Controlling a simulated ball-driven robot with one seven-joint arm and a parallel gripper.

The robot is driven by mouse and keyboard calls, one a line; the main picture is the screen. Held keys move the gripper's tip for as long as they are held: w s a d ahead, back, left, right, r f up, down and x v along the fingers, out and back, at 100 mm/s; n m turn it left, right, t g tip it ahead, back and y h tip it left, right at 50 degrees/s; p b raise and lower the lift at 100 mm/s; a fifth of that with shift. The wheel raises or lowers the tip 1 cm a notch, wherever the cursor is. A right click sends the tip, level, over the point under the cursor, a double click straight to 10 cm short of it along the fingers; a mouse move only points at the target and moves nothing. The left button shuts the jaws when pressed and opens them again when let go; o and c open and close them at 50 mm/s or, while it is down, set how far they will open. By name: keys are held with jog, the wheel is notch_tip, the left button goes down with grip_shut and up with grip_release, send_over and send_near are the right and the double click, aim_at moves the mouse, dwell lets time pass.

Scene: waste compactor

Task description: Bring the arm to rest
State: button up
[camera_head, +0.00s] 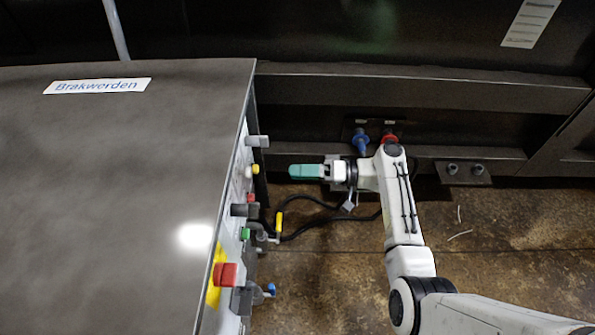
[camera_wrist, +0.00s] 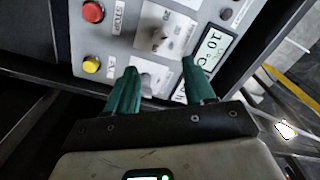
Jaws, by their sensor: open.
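My gripper (camera_head: 292,171) has teal fingers and is at the end of my white arm, in the middle of the head view. It points left toward the side panel of the control cabinet, with a gap between. In the wrist view my gripper (camera_wrist: 160,67) shows two teal fingers spread apart with nothing between them. Beyond them is the control panel (camera_wrist: 118,60), with a grey rotary knob (camera_wrist: 158,40), a red stop button (camera_wrist: 93,12), a yellow button (camera_wrist: 91,64) and a display reading about 10 °C (camera_wrist: 208,50).
The grey cabinet top (camera_head: 120,180) fills the left of the head view. A red button on a yellow plate (camera_head: 225,275) and several knobs stick out of its side. A black cable (camera_head: 310,228) hangs below my gripper. Brown floor (camera_head: 480,270) is open at lower right.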

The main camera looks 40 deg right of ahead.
dwell(0.3)
jog(key=s+a+f+g+h, duration=0.2)
jog(key=s+f+g+h, duration=0.15)
jog(key=s, duration=0.35)
jog(key=s+a+f+n+g+h, duration=0.1)
jog(key=s+a+f+g+h, duration=0.15)
jog(key=s+f, duration=0.35)
jog(key=s+a+f+g+h, duration=0.1)
jog(key=s+f+g+h, duration=0.2)
jog(key=s, duration=0.6)
jog(key=s+d+r+h, duration=0.4)
jog(key=s+r+h, duration=0.25)
jog(key=s, duration=0.45)
notch_tip(320, 180, up, 14)
jog(key=w+p, duration=0.1)
jog(key=p, duration=1.2)
jog(key=shift+a+f+g+y+p, duration=0.2)
jog(key=shift+g+y+p, duration=0.1)
jog(key=shift+y, duration=0.05)
jog(key=shift+c, duration=0.4)
